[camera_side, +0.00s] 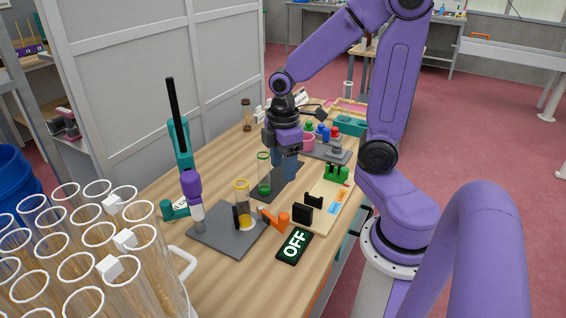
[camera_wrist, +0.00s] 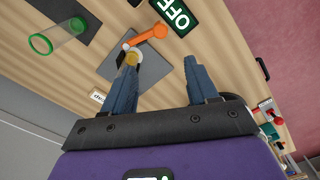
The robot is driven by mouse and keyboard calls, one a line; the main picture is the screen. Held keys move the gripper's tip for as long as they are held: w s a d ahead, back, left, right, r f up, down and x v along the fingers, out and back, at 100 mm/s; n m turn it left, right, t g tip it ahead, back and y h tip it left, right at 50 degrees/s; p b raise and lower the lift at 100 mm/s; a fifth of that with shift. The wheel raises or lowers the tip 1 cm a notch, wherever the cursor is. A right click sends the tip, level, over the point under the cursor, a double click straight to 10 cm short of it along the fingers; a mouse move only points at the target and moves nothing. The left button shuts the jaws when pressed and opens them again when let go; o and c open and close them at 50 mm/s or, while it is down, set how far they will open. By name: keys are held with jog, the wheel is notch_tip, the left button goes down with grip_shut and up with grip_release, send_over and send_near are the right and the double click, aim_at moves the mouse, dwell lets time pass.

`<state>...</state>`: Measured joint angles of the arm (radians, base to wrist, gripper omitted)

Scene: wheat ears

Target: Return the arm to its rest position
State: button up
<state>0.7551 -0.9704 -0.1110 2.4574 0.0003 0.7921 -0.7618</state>
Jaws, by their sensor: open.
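My purple arm reaches over the wooden bench (camera_side: 165,190), with my gripper (camera_side: 287,172) pointing down above its middle. In the wrist view, the two blue-grey fingers of my gripper (camera_wrist: 160,66) stand wide apart with nothing between them. A green-rimmed clear tube (camera_side: 264,174) stands just left of the fingers in the side view, on a dark strip. It also shows at upper left in the wrist view (camera_wrist: 60,36). A yellow-rimmed tube (camera_side: 243,208) with amber contents stands on a grey plate (camera_side: 215,240); its wrist-view image is partly hidden near the left finger.
A teal and purple stand (camera_side: 182,150) with a black rod rises at left. An orange piece (camera_side: 272,217) and a black OFF sign (camera_side: 294,246) lie in front. Colored-cap items (camera_side: 323,132) stand behind. A rack of clear tubes (camera_side: 80,265) fills the lower left foreground.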

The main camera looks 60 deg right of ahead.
dwell(0.3)
jog(key=s+a+r+n, duration=0.1)
jog(key=s+a+r, duration=0.1)
jog(key=s+a, duration=0.8)
jog(key=s, duration=0.3)
jog(key=shift+s+r, duration=0.25)
jog(key=shift+r, duration=0.1)
